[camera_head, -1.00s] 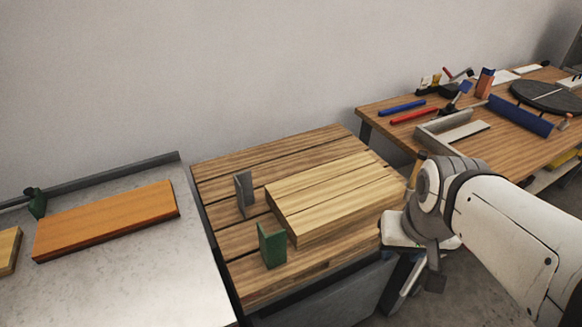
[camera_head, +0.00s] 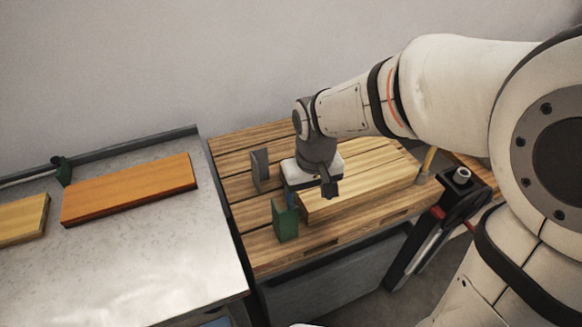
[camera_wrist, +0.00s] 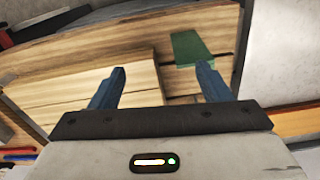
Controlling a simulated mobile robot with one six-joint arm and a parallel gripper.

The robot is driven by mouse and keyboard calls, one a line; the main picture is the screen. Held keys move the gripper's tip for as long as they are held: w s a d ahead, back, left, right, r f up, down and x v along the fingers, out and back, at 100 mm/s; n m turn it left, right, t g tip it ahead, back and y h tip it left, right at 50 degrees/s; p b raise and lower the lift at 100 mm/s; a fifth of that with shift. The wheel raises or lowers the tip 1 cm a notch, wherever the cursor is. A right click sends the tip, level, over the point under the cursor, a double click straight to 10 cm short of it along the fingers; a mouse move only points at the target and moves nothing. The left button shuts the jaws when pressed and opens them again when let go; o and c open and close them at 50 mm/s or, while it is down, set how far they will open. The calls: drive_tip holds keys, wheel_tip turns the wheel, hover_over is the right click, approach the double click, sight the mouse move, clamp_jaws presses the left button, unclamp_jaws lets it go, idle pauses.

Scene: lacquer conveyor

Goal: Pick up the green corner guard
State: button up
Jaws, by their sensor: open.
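The green corner guard (camera_head: 285,220) stands upright on the slatted wooden table, near its front left, beside the left end of a pale wooden block (camera_head: 365,182). In the wrist view the guard (camera_wrist: 187,46) shows at the top, just beyond the right blue fingertip, which overlaps it in the picture. My gripper (camera_head: 303,194) hangs over the block's left end, close to the guard. In the wrist view my gripper (camera_wrist: 160,72) has its two blue fingers wide apart with nothing held between them. I cannot tell its exact height.
A grey corner guard (camera_head: 259,170) stands farther back on the slatted table (camera_head: 232,155). My arm hides much of the right side.

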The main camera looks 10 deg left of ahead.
drive_tip(key=n, duration=0.1)
hover_over(287, 219)
drive_tip(key=w, duration=0.1)
drive_tip(key=f, duration=0.2)
wheel_tip(287, 219, down, 8)
drive_tip(key=shift+w+a+r+p, duration=0.1)
drive_tip(key=shift+a+r+p, duration=0.05)
drive_tip(key=shift+p, duration=0.55)
drive_tip(key=c, duration=1.1)
